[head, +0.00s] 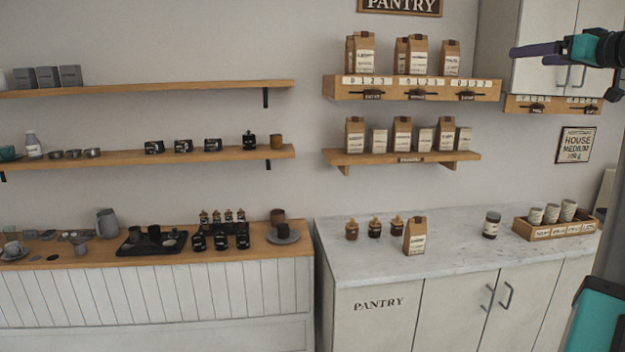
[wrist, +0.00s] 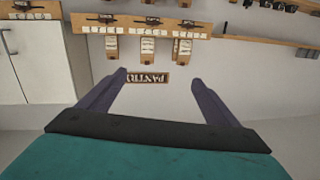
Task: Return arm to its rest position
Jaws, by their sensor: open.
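My gripper (head: 540,54) is at the upper right of the head view, raised in front of the white wall cupboard (head: 537,75). Its two purple fingers are apart with nothing between them. In the wrist view my gripper (wrist: 157,92) is also open and empty, and the picture is upside down. The PANTRY sign (wrist: 148,78) shows beyond and between the fingers. No object touches the fingers in either view.
Wall shelves with coffee bags (head: 402,135) are left of my gripper. Below is the marble counter (head: 390,265) with a brown bag (head: 415,236), a dark jar (head: 491,225) and a wooden crate (head: 542,235). A wooden counter (head: 80,255) with cups is at left.

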